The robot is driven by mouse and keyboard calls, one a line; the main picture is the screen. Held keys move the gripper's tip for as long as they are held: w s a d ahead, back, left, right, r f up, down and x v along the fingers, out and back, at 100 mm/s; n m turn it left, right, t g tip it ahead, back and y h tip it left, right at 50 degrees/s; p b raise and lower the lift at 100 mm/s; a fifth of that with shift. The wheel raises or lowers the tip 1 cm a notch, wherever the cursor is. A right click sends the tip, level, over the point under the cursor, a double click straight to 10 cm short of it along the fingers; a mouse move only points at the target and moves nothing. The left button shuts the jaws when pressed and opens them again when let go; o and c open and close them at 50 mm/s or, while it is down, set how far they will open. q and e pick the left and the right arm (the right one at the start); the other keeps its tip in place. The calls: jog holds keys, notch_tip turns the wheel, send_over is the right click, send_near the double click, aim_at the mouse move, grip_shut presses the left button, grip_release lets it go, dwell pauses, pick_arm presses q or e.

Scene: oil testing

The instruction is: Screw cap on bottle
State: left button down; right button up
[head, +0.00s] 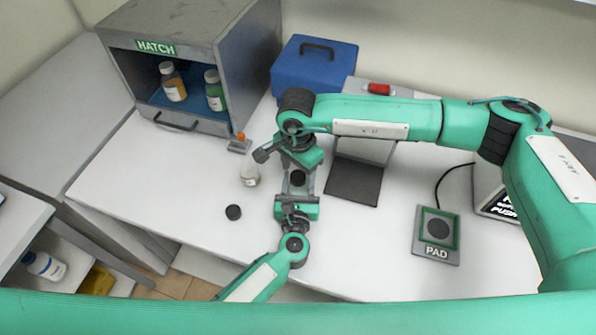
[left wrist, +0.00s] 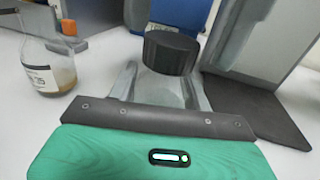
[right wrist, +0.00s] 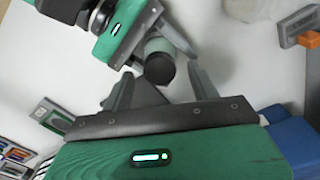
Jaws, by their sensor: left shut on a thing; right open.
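My left gripper (head: 297,196) is shut on a bottle with a black cap (left wrist: 170,50) on its top. The bottle body (left wrist: 163,88) shows grey-green between the fingers in the left wrist view. In the right wrist view the black cap (right wrist: 159,69) points toward my right gripper (right wrist: 172,75). The right gripper is open, with its fingers near either side of the cap; contact cannot be told. A second, clear bottle (head: 249,176) with a white label and amber liquid stands on the table. A loose black cap (head: 233,212) lies on the table in front of it.
A grey hatch box (head: 205,35) holds two bottles at the back left. A blue case (head: 318,75) stands behind my grippers. A small orange-topped item (head: 240,142), a dark plate (head: 354,183) and a pad (head: 436,235) are on the table. The table's front left is clear.

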notch_tip(320, 180, up, 11)
jog(key=shift+f, duration=0.15)
pick_arm(q)
jog(key=c, duration=0.6)
grip_release()
jog(key=shift+o, duration=0.2)
